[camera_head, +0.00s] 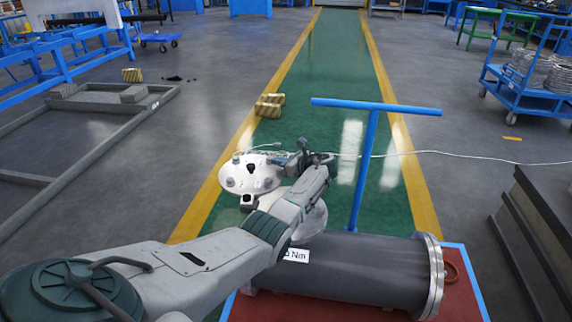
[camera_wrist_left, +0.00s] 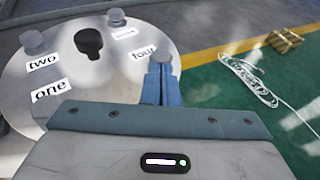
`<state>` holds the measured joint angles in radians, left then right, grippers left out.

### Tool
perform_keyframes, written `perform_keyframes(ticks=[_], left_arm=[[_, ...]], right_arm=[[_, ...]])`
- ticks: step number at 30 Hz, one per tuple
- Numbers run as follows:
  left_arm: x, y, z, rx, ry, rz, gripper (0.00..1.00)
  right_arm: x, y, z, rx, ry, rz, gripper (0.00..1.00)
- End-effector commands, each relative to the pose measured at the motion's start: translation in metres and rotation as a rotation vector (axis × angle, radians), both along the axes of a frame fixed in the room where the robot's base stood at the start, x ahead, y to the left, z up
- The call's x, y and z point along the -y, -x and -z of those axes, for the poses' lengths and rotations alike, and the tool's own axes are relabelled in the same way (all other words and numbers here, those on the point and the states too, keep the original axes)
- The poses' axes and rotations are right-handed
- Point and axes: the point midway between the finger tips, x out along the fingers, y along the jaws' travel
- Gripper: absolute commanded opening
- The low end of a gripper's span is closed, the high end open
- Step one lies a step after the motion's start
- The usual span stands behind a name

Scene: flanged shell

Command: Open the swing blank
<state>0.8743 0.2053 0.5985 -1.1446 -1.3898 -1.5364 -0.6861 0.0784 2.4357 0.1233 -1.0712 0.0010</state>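The swing blank is a round pale metal disc (camera_head: 238,178) with bolts on its face, left of my left gripper (camera_head: 290,165) in the head view. In the left wrist view the disc (camera_wrist_left: 75,75) fills the upper left, with labels such as "two", "one" and "four", grey bolts and a black knob (camera_wrist_left: 88,42). My left gripper (camera_wrist_left: 162,85) has its blue fingers close together, their tips at the grey bolt (camera_wrist_left: 163,59) beside the label "four". I cannot tell whether they touch it. My right gripper is out of view.
A dark grey cylinder (camera_head: 350,270) with a metal flange (camera_head: 433,275) lies on a red base, with a blue T-bar (camera_head: 369,150) rising behind it. A white cable (camera_head: 455,154) crosses the floor. Dark steps (camera_head: 530,240) stand at the right. The green lane beyond is mostly clear.

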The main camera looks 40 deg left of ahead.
Motion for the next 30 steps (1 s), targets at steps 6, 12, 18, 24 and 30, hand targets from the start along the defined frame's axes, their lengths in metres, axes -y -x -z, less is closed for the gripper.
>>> perform_keyframes(ticks=[6,12,18,24,30], left_arm=[[-0.017,0.003,-0.001,0.001,-0.001,0.002,0.0],[-0.023,0.005,-0.001,0.0,0.0,0.002,0.0],[-0.024,0.005,0.0,0.0,0.0,0.003,0.0],[-0.024,0.005,0.0,0.0,0.0,0.003,0.0],[-0.025,0.006,-0.001,0.0,0.0,0.003,0.0]], right_arm=[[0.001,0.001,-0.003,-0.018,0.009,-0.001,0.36],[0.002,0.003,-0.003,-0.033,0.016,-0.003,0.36],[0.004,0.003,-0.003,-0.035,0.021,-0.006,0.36],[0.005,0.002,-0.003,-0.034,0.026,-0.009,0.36],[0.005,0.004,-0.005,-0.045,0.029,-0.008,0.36]])
